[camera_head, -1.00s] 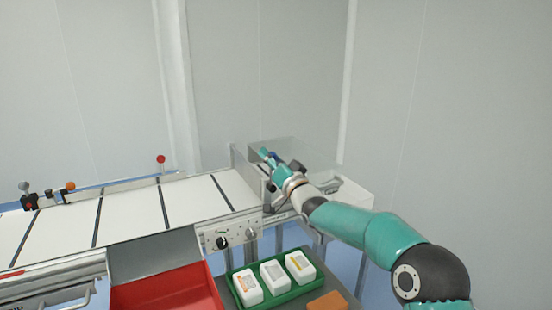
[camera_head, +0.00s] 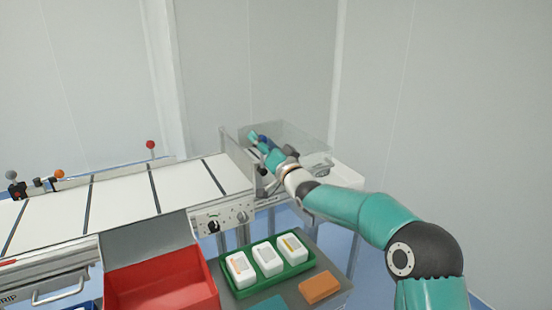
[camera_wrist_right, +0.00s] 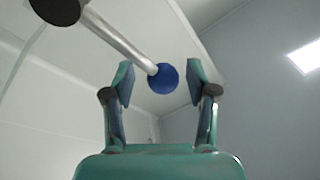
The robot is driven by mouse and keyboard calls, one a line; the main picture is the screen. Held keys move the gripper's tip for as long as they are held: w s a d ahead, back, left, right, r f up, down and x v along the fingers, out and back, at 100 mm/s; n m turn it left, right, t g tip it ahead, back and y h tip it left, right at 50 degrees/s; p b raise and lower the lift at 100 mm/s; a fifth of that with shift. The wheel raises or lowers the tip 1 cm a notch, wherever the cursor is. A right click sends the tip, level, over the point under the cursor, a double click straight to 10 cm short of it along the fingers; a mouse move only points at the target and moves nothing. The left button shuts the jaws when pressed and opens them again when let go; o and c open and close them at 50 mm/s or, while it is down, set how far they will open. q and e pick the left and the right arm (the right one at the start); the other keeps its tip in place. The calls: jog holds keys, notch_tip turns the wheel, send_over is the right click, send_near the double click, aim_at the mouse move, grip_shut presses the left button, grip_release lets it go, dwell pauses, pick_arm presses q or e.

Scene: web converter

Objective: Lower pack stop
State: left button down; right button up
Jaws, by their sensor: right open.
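The right gripper (camera_head: 257,139) is at the far end of the conveyor, by a clear-walled box. In the right wrist view the gripper (camera_wrist_right: 158,82) is open, with its two fingers apart. A metal rod with a blue ball end (camera_wrist_right: 163,78) shows between the fingertips in that view; I cannot tell whether either finger touches it. The rod runs up left to a dark round part (camera_wrist_right: 58,10). In the head view a small blue part (camera_head: 262,139) shows beside the gripper. I cannot make out the pack stop itself. The left gripper is out of view.
The white conveyor (camera_head: 125,205) with dark crossbars runs left. A control panel (camera_head: 224,219) with knobs is on its front. A red bin (camera_head: 165,290), a green tray (camera_head: 280,279) with white packs and an orange block (camera_head: 319,287) stand in front. A red ball knob (camera_head: 150,144) stands behind.

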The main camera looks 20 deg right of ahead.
jog(key=v, duration=1.1)
jog(key=shift+s+f, duration=0.1)
jog(key=shift+f, duration=0.1)
